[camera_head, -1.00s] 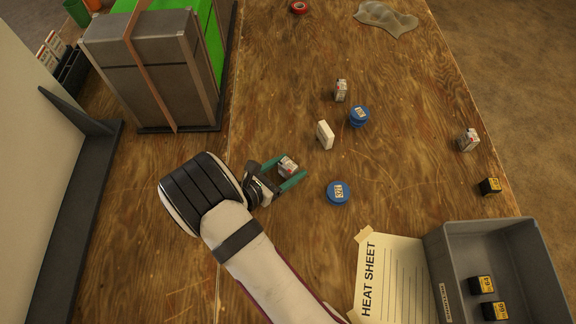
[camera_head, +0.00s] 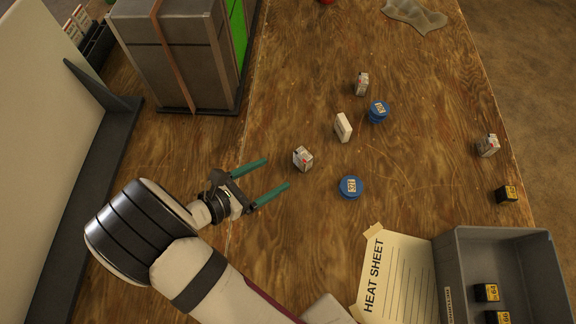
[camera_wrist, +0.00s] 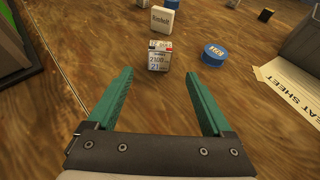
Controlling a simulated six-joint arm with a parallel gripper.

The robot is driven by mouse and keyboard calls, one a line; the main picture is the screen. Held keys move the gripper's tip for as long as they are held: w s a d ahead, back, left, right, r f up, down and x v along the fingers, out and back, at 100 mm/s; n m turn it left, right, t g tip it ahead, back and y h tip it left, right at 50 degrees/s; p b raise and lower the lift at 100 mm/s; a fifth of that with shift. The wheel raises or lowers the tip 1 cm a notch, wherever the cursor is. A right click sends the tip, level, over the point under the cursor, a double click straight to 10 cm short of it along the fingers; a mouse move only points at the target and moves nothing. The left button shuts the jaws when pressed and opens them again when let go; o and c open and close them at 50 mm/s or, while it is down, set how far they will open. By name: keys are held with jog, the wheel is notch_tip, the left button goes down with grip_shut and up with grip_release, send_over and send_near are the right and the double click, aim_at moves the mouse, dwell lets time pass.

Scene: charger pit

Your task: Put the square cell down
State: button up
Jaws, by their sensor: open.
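The square cell (camera_head: 303,159), a small white and grey block with a printed label, stands upright on the wooden table. It also shows in the wrist view (camera_wrist: 160,56), just beyond the fingertips. My gripper (camera_head: 277,173) is open, with its green fingers spread and nothing between them. It is to the lower left of the cell in the head view, pointing toward it and apart from it. In the wrist view my gripper (camera_wrist: 160,72) has bare wood between its fingers.
A blue round cell (camera_head: 350,187), a white block (camera_head: 343,127) and another blue round cell (camera_head: 378,112) stand near. A similar labelled block (camera_head: 362,84) is farther back. The heat sheet (camera_head: 398,285) and grey bin (camera_head: 452,262) lie lower right. A strapped metal case (camera_head: 172,75) stands upper left.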

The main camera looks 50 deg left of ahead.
jog(key=w+d+r+m+g+h, duration=0.4)
jog(key=w+d+r+m, duration=0.1)
jog(key=d+m, duration=0.35)
jog(key=w+d+r+m+g+h, duration=0.3)
jog(key=w+d+r+m+h, duration=0.25)
jog(key=d, duration=0.45)
jog(key=s+d+r+m+g+y, duration=0.2)
jog(key=d+m+g, duration=0.2)
jog(key=d+m, duration=0.35)
jog(key=s+d+r+m+g+y, duration=0.2)
jog(key=s+d+m+g+y, duration=0.15)
jog(key=d+m, duration=0.35)
jog(key=s+m+y, duration=0.1)
jog(key=m+y, duration=0.1)
jog(key=m, duration=0.2)
jog(key=s+r+m+y, duration=0.1)
jog(key=s+m+y, duration=0.1)
jog(key=m, duration=0.2)
jog(key=s+r+m+y, duration=0.1)
jog(key=s+m, duration=0.1)
jog(key=m, duration=0.3)
jog(key=shift+s+d+r+t+y, duration=0.15)
jog(key=shift+s+d+t+y, duration=0.05)
jog(key=shift+t+y, duration=0.2)
